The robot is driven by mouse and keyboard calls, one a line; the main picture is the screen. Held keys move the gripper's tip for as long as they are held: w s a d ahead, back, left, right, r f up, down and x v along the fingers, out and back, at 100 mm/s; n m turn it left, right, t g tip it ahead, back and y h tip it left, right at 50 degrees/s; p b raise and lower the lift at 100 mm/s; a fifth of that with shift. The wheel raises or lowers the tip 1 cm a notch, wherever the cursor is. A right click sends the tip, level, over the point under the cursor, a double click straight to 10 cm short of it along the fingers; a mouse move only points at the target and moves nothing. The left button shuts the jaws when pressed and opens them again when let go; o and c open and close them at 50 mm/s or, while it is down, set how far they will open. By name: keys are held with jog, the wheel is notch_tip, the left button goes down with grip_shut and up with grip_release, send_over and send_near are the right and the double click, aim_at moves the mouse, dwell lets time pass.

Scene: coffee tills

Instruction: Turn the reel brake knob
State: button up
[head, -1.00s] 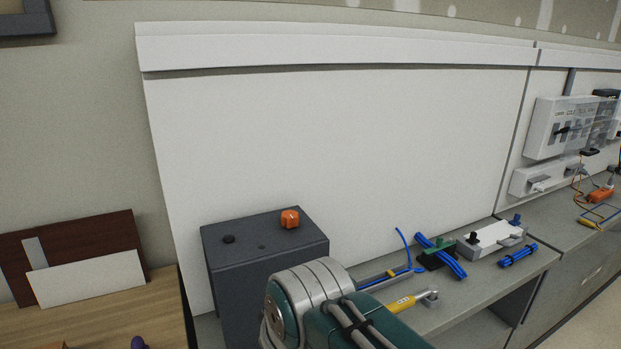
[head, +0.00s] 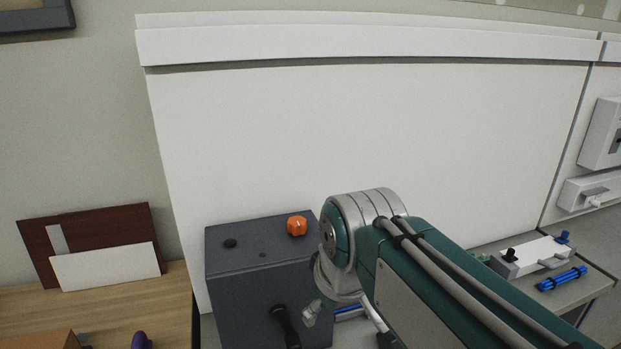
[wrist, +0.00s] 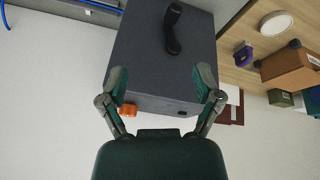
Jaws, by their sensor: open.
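The dark grey box (head: 270,290) has an orange knob (head: 297,226) on its top face near the right back. A small black knob (head: 230,244) is at the top left, and a black handle (head: 285,325) is on the front. In the wrist view my gripper (wrist: 162,88) is open and empty, its fingers spread over the box (wrist: 150,50). The orange knob (wrist: 127,109) shows beside the left finger, partly covered by it; I cannot tell if they touch. In the head view my arm hides most of the gripper.
A wooden table (head: 150,300) with a leaning white panel (head: 105,267) is at left. The grey bench at right holds a white fixture (head: 540,252) and blue cables (head: 562,279). A white wall panel (head: 350,120) stands behind the box.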

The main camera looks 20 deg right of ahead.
jog(key=w+a, duration=0.1)
jog(key=a, duration=0.1)
notch_tip(320, 180, up, 9)
jog(key=n+g, duration=0.4)
jog(key=n, duration=1)
send_over(297, 220)
jog(key=shift+s+a, duration=0.1)
notch_tip(297, 220, down, 8)
jog(key=shift+f, duration=0.45)
jog(key=shift+c, duration=0.3)
jog(key=c, duration=0.6)
